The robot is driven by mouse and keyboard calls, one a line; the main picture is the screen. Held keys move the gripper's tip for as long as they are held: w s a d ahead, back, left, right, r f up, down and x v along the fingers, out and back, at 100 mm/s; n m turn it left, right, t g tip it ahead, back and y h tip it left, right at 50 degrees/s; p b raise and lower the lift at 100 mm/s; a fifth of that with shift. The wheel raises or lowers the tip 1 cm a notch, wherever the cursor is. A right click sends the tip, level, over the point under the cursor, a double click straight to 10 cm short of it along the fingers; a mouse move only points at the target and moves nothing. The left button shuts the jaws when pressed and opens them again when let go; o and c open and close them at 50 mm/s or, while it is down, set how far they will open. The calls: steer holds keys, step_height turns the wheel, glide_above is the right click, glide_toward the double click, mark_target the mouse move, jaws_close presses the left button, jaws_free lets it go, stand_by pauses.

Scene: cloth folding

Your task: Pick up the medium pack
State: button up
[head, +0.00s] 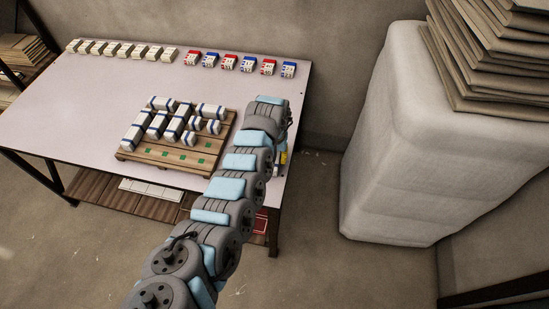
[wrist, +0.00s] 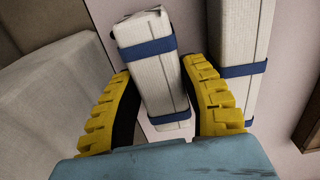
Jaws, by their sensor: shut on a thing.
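My gripper (wrist: 160,108) shows in the wrist view with a yellow ribbed finger on each side of a white cloth pack with two blue bands (wrist: 152,82). It is shut on this pack. A longer white pack with a blue band (wrist: 240,45) stands just to the right of the right finger. In the head view my arm reaches to the right end of the table, and its links hide the held pack and most of the gripper. Several white packs with blue bands, of different lengths, lie on the wooden pallet (head: 125,157).
The pale table (head: 85,100) has a row of small white blocks (head: 120,49) and a row of red and blue boxes (head: 240,64) at the back. A tall wrapped bale (head: 390,140) stands right of the table. The table left of the pallet is clear.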

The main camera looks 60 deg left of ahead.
step_height(320, 180, up, 2)
steer(key=shift+r+p, duration=0.1)
steer(key=shift+p, duration=0.25)
steer(key=shift+r, duration=0.35)
steer(key=shift+s+d+r+p, duration=0.3)
steer(key=shift+d+r, duration=0.15)
steer(key=shift+s+d+r+p, duration=0.15)
steer(key=shift+s+d+r, duration=0.1)
steer(key=shift+r, duration=0.2)
steer(key=shift+s+d+r+p, duration=0.15)
steer(key=shift+s+d+r, duration=0.1)
steer(key=shift+r, duration=0.2)
steer(key=r+p, duration=0.1)
steer(key=s+d+r, duration=0.1)
steer(key=s+d+r+p, duration=0.1)
steer(key=shift+d+r+p, duration=0.1)
steer(key=shift+r+p, duration=0.15)
steer(key=shift+p, duration=0.05)
steer(key=s+d+r+p, duration=0.3)
steer(key=s+d+p, duration=0.2)
steer(key=d+p, duration=0.1)
steer(key=shift+s+d, duration=0.15)
steer(key=shift+s, duration=0.15)
